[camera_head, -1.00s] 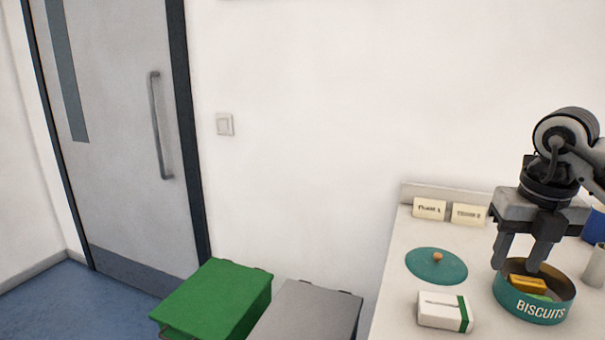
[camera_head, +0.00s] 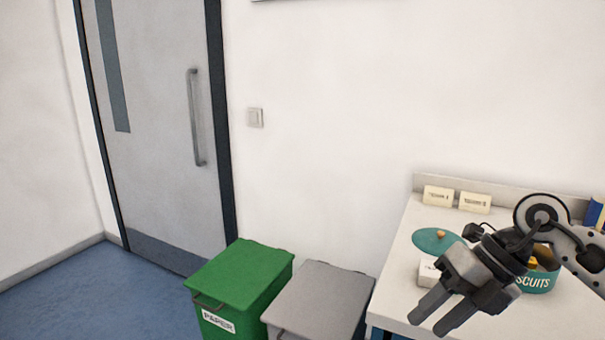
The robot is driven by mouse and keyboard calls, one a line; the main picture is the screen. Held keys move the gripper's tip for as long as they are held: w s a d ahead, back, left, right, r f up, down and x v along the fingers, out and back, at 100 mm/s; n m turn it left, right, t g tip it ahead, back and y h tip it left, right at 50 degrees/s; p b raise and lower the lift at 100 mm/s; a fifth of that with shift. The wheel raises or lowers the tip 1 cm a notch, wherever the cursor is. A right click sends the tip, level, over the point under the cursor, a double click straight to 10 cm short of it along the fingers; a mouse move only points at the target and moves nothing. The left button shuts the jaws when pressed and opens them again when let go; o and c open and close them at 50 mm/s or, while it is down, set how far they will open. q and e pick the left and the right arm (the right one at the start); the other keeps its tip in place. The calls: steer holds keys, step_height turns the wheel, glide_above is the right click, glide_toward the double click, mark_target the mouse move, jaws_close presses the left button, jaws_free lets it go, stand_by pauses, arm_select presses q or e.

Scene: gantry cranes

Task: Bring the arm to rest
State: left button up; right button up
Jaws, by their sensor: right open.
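My right gripper (camera_head: 432,318) is open and empty, with its two fingers pointing down and to the left. It is over the front of the white counter (camera_head: 392,290), in front of a teal biscuit tin (camera_head: 537,283) at the right. My right arm comes in from the right edge and partly hides the tin and a white box (camera_head: 428,272). Something yellow shows inside the tin. My left gripper is not in view.
A teal lid (camera_head: 430,243) with a knob lies on the counter behind the box. A green paper bin (camera_head: 240,275) and a grey bin (camera_head: 318,298) stand left of the counter. A closed door (camera_head: 160,130) is at the left.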

steer(key=s+a+r+m+t+y, duration=0.25)
steer(key=a+m+t+y, duration=0.35)
steer(key=a+y, duration=0.8)
steer(key=d+f+m+t+h, duration=0.5)
steer(key=f+m+t+h, duration=0.7)
steer(key=m, duration=0.9)
steer(key=s+d+f+m+g+h, duration=0.1)
steer(key=s+f+m+g+h, duration=0.2)
steer(key=f, duration=0.5)
steer(key=s+d+f+m+g+h, duration=0.1)
steer(key=s+f+m+g+h, duration=0.1)
steer(key=s+f+g, duration=0.3)
step_height(320, 180, down, 3)
steer(key=s+m, duration=0.1)
steer(key=s, duration=0.2)
steer(key=shift+d+r+m+h, duration=0.15)
steer(key=shift+d+m+h, duration=0.05)
steer(key=shift+m+h, duration=0.2)
steer(key=shift+w, duration=0.1)
steer(key=shift+c, duration=0.4)
